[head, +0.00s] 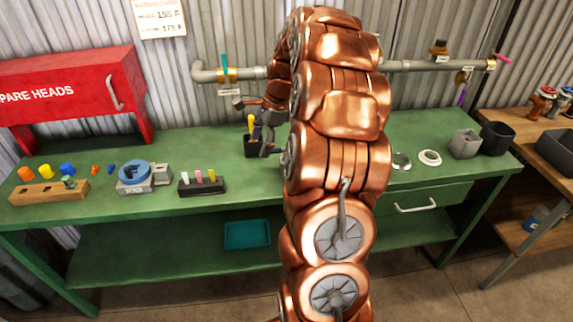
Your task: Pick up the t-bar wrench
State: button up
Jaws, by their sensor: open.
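I cannot make out the t-bar wrench for certain; my copper arm hides the middle of the bench. A black holder (251,151) on the green bench, just left of my arm, has an upright yellow-handled tool (257,132) in it. I cannot tell whether that is the wrench. My gripper (266,148) is small and partly hidden beside this holder, at its right. It is open, and I see nothing held in it. Whether it touches the holder or the tool is unclear.
A red cabinet (70,85) and a wall pipe (400,66) stand behind. Grey cups (465,144) are at right.

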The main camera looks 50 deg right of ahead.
aim_at(284, 160)
jog(key=d+f+m, duration=0.1)
jog(key=d+f, duration=0.1)
jog(key=d, duration=0.1)
jog(key=d+f+m+b, duration=0.1)
jog(key=d+f+m, duration=0.1)
jog(key=d, duration=0.2)
jog(key=d+f+m+t, duration=0.1)
jog(key=d+f+m, duration=0.1)
jog(key=d, duration=0.2)
jog(key=shift+d+b, duration=0.2)
jog(key=shift+b, duration=0.2)
jog(key=shift+f, duration=0.2)
jog(key=shift+w+a+f, duration=0.15)
jog(key=shift+w+f, duration=0.05)
jog(key=shift+f, duration=0.5)
jog(key=shift+s+p+x, duration=0.15)
jog(key=shift+p+x, duration=0.2)
jog(key=shift+x, duration=0.65)
jog(key=shift+s+p+x, duration=0.2)
jog(key=shift+p+x, duration=0.1)
jog(key=shift+x, duration=0.65)
jog(key=shift+s+p+x, duration=0.15)
jog(key=shift+p+x, duration=0.2)
jog(key=shift+x, duration=0.65)
jog(key=shift+f, duration=0.15)
grip_shut()
